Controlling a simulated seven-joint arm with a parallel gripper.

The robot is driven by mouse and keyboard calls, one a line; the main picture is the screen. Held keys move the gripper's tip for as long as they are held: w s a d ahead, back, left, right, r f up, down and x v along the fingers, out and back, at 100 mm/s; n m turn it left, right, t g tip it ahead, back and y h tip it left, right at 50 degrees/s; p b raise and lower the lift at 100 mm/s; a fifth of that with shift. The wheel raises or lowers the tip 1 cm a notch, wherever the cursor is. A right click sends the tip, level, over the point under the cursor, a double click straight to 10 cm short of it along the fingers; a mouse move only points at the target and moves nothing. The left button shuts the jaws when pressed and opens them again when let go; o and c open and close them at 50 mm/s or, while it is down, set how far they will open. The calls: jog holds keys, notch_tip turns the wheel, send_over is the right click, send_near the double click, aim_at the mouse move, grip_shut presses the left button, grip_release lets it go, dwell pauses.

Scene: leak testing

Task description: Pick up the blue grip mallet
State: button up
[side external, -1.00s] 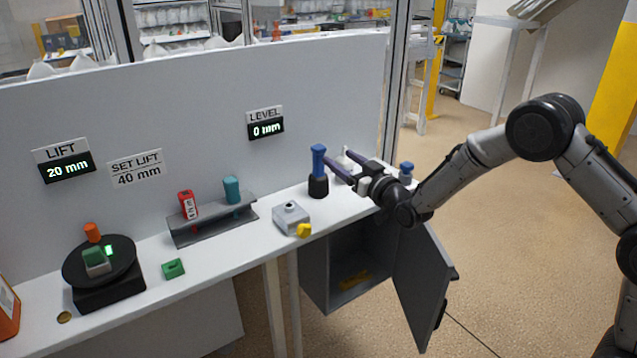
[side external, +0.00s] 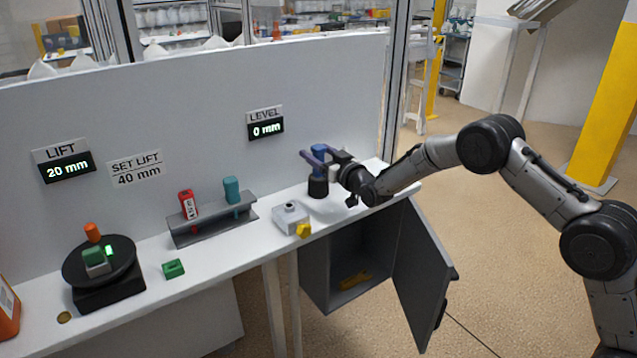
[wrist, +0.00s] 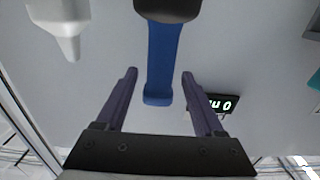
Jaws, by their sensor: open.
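The blue grip mallet stands upright on the white bench in the side view, with its black head (side external: 318,187) down and its blue handle (side external: 320,152) up. In the wrist view the picture is inverted: the blue handle (wrist: 160,60) hangs from the black head (wrist: 167,9) at the top edge. My gripper (side external: 312,152) is open at handle height, one finger on each side of the handle. The wrist view shows a gap between the handle and each fingertip of the gripper (wrist: 159,73).
A white tapered object (wrist: 66,25) stands beside the mallet in the wrist view. A grey box with a yellow knob (side external: 290,218) is to the left on the bench, then a rack (side external: 212,225) with red and teal pieces. The cabinet door (side external: 424,285) below hangs open.

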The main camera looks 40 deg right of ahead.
jog(key=shift+w, duration=1.55)
grip_shut()
jog(key=shift+r, duration=0.2)
